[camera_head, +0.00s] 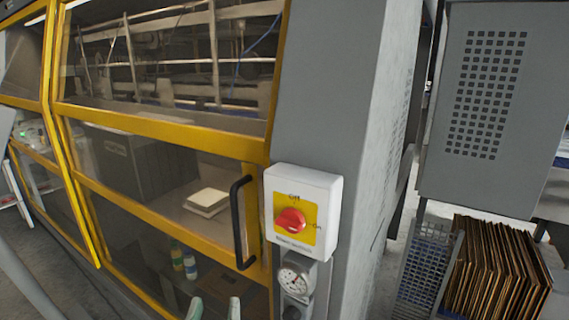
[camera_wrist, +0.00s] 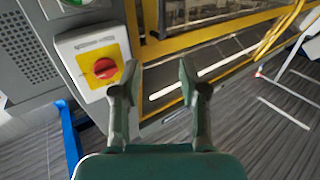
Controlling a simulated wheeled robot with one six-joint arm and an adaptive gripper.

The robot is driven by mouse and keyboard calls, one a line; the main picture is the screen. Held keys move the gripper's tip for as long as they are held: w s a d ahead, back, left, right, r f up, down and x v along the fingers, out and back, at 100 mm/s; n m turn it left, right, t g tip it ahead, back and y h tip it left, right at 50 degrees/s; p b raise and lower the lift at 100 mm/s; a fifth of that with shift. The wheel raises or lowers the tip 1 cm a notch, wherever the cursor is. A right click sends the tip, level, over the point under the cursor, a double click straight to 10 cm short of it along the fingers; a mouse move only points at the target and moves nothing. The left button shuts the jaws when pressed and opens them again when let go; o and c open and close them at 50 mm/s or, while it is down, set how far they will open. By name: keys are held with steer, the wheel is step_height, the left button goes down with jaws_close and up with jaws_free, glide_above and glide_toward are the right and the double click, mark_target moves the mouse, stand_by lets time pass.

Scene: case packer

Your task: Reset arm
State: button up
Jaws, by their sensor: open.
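My gripper (camera_wrist: 160,90) is open in the wrist view, with its two fingers apart and nothing between them. In the head view only its fingertips (camera_head: 214,309) show at the bottom edge, below the black door handle. A white switch box with a red rotary knob (camera_head: 291,221) on a yellow plate is on the grey column in the head view. It also shows in the wrist view, where the red knob (camera_wrist: 105,68) is left of my fingers. My fingers look apart from the knob.
The machine has yellow-framed clear doors (camera_head: 165,128) with a black handle (camera_head: 240,222). A round gauge (camera_head: 294,281) is below the switch box. A grey perforated cabinet (camera_head: 490,100) and a stack of flat cardboard (camera_head: 497,270) stand at right. Open floor (camera_wrist: 255,140) shows in the wrist view.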

steer(key=s+d+f+n+g+y, duration=0.1)
steer(key=s+d+f+n, duration=0.2)
steer(key=d+f, duration=0.7)
steer(key=s+d+f+n+g+y, duration=0.15)
steer(key=d+f, duration=0.35)
steer(key=f, duration=0.9)
steer(key=s+d+f+m+h, duration=0.1)
steer(key=s+d, duration=0.5)
steer(key=s, duration=0.7)
steer(key=s+d+f+m+h, duration=0.2)
steer(key=s+d+f+m, duration=0.2)
steer(key=s+d, duration=0.3)
steer(key=s, duration=0.5)
steer(key=shift+s+d+g, duration=0.15)
steer(key=shift+s+g, duration=0.2)
